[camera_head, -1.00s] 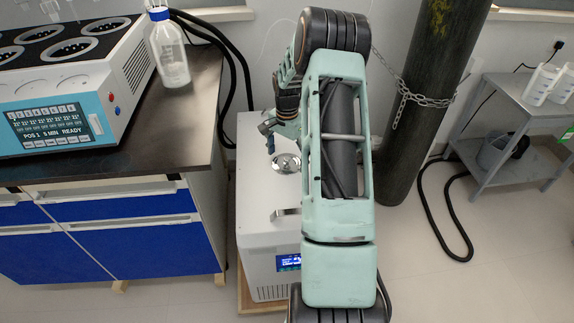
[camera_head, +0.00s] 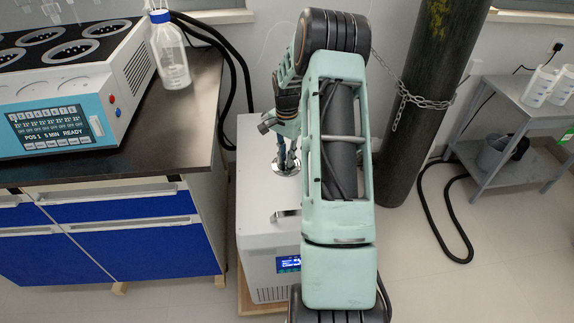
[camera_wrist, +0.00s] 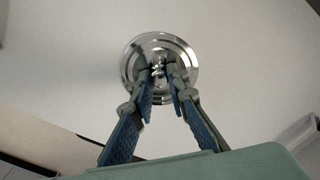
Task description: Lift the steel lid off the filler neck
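The steel lid (camera_head: 279,168) is a shiny round disc on top of the white box-shaped unit (camera_head: 262,195). In the wrist view the lid (camera_wrist: 160,48) shows its stepped rings and a small central knob (camera_wrist: 158,70). The filler neck is not visible; the lid hides it. My gripper (camera_wrist: 161,73) is over the lid, with its two blue-padded fingers on either side of the knob and a gap still showing between them. In the head view my gripper (camera_head: 287,160) reaches down to the lid, and its fingers partly cover it.
A metal handle (camera_head: 285,215) sits on the unit's top, nearer the front. The dark bench (camera_head: 190,125) with a glass bottle (camera_head: 171,60) stands at left. A chained dark cylinder (camera_head: 425,100) stands behind my arm at right. A grey cart (camera_head: 510,105) is farther right.

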